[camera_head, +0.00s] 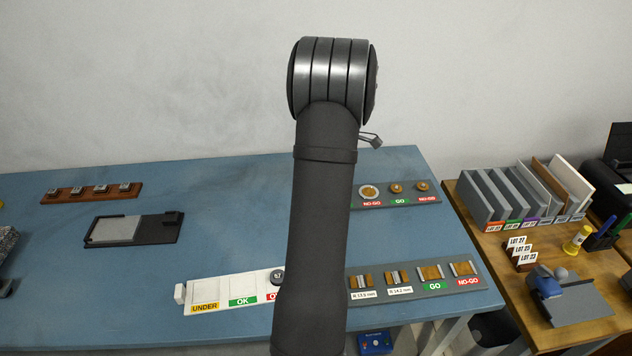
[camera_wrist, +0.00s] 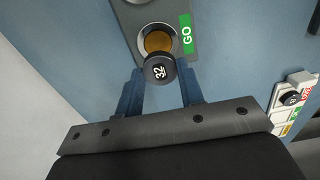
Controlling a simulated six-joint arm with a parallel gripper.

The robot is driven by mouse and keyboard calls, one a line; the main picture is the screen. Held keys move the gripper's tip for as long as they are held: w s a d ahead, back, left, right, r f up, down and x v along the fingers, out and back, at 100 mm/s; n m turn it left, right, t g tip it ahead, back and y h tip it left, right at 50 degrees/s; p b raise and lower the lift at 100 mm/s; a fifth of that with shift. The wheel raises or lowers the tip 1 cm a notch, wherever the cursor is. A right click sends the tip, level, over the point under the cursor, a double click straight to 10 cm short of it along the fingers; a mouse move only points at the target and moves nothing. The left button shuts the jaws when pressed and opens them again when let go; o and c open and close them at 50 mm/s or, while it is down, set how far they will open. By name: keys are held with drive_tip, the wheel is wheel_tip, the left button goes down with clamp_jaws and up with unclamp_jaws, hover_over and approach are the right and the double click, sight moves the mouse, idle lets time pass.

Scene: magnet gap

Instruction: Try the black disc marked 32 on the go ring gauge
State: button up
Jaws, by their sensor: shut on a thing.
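The black disc marked 32 (camera_wrist: 158,70) is between the blue fingertips of my gripper (camera_wrist: 160,88) in the wrist view, its number facing the camera. My gripper is shut on it. The go ring gauge (camera_wrist: 146,33) is a grey ring with a brown-gold centre, just beyond the disc beside a green GO label (camera_wrist: 186,35). The disc overlaps the ring's near edge in this view; I cannot tell whether they touch. In the head view my arm hides the gripper and the disc.
The grey ring plate (camera_head: 384,203) is at the back right of the blue table (camera_head: 230,220). A gap-gauge plate (camera_head: 411,289) stands at the front right. A white sorting tray (camera_head: 222,289) holds another black disc (camera_wrist: 291,97).

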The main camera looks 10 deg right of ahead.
drive_tip(key=shift+d, duration=0.35)
drive_tip(key=shift+f, duration=0.1)
drive_tip(key=shift+f, duration=2.85)
drive_tip(key=o, duration=1)
drive_tip(key=shift+c, duration=0.6)
